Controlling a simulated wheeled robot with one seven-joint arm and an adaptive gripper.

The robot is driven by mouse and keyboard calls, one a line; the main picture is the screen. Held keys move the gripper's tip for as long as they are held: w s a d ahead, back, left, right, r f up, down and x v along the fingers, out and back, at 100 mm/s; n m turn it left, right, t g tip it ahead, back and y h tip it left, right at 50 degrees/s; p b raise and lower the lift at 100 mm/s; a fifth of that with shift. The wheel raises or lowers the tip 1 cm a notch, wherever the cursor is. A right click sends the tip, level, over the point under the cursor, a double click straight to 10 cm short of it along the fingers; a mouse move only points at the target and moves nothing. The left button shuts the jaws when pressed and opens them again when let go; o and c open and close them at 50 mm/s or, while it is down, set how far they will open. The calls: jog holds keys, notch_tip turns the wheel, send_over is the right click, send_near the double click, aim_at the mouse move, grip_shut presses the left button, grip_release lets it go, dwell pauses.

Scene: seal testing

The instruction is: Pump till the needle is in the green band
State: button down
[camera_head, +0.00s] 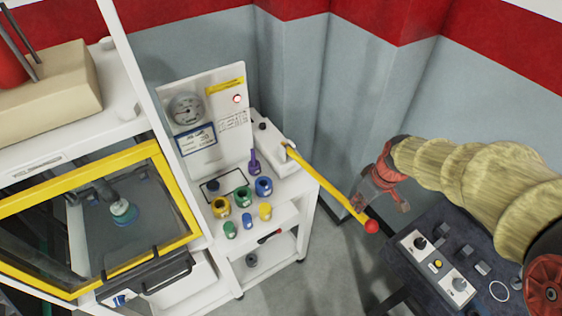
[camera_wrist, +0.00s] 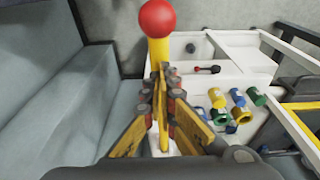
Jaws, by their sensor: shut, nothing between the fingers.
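The gauge (camera_head: 187,108) is a round dial on the white upright panel (camera_head: 205,148). It is too small to tell where the needle stands or to make out the green band. The pump lever (camera_head: 318,181) is a long yellow bar with a red ball (camera_head: 371,227) at its end. It slants down to the right from the white pump unit (camera_head: 268,145). My gripper (camera_head: 372,200) is at the lever's outer part, near the ball. In the wrist view my gripper (camera_wrist: 161,88) is shut, its fingertips together in front of the yellow bar (camera_wrist: 159,52).
Several coloured rings and cylinders, such as a yellow ring (camera_head: 221,206), stand on the white cart (camera_head: 306,186). A yellow-framed cabinet (camera_head: 165,180) is at left. A dark table (camera_head: 412,283) with a control box (camera_head: 440,262) is at lower right. A red lamp (camera_head: 238,98) shows on the panel.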

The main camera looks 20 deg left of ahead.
notch_tip(320, 180, down, 14)
jog(key=b, duration=0.9)
jog(key=shift+s+d+r+b, duration=0.2)
jog(key=shift+r+b, duration=0.05)
jog(key=shift+b, duration=0.05)
jog(key=shift+r, duration=0.15)
